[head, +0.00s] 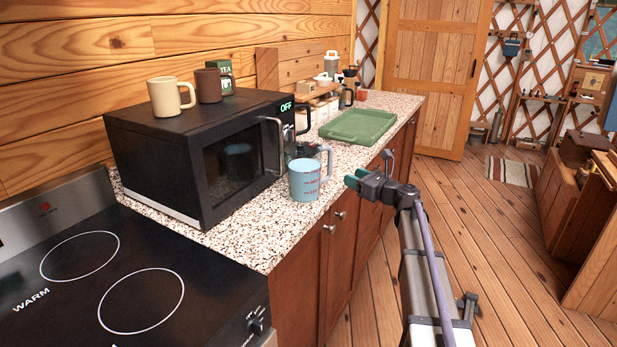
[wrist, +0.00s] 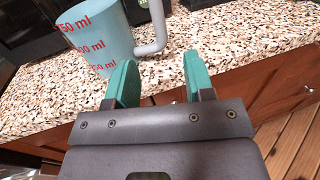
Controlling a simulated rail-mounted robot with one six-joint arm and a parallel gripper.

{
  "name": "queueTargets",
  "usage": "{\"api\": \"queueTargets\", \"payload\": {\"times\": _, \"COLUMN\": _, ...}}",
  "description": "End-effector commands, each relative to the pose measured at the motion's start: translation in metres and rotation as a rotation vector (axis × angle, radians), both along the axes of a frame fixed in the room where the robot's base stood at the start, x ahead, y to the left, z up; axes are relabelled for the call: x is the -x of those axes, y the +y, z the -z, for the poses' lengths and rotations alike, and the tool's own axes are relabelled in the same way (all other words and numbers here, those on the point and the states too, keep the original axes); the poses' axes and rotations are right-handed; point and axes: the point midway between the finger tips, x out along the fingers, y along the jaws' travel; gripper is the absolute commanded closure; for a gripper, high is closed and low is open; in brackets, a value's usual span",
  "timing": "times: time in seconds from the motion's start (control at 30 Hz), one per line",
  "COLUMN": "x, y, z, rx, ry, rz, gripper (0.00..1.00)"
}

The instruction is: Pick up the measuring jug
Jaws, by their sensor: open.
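The measuring jug (head: 304,181) is light blue with red markings and a grey handle. It stands upright on the speckled counter, just right of the microwave's front, near the counter's front edge. In the wrist view the jug (wrist: 100,38) shows at the upper left, its top cut off by the frame, with its handle (wrist: 152,30) to the right. My gripper (head: 352,178) is open and empty, to the right of the jug in the head view. In the wrist view its two green fingers (wrist: 158,85) point toward the counter, below the handle and apart from it.
The black microwave (head: 166,165) stands left of the jug, with a cream mug (head: 166,97), a brown mug (head: 207,86) and a tea tin (head: 228,82) on top. A green tray (head: 357,126) lies farther back on the counter (head: 260,240).

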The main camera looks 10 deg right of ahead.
Motion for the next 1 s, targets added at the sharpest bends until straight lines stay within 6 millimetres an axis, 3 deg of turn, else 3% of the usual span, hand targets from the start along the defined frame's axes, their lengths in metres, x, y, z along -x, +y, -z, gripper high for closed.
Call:
{"api": "queueTargets", "payload": {"times": 0.23, "x": -0.036, "y": 0.026, "z": 0.001, "rx": 0.003, "ry": -0.001, "rz": -0.003, "gripper": 0.52}}
{"api": "queueTargets", "payload": {"times": 0.47, "x": -0.046, "y": 0.035, "z": 0.001, "rx": 0.005, "ry": -0.001, "rz": -0.003, "gripper": 0.52}}
{"api": "queueTargets", "payload": {"times": 0.73, "x": -0.084, "y": 0.06, "z": 0.003, "rx": 0.005, "ry": -0.001, "rz": -0.004, "gripper": 0.52}}
{"api": "queueTargets", "payload": {"times": 0.97, "x": -0.085, "y": 0.063, "z": 0.003, "rx": 0.005, "ry": -0.001, "rz": -0.003, "gripper": 0.52}}
{"api": "queueTargets", "payload": {"times": 1.0, "x": -0.085, "y": 0.063, "z": 0.003, "rx": 0.006, "ry": -0.002, "rz": -0.003, "gripper": 0.55}}
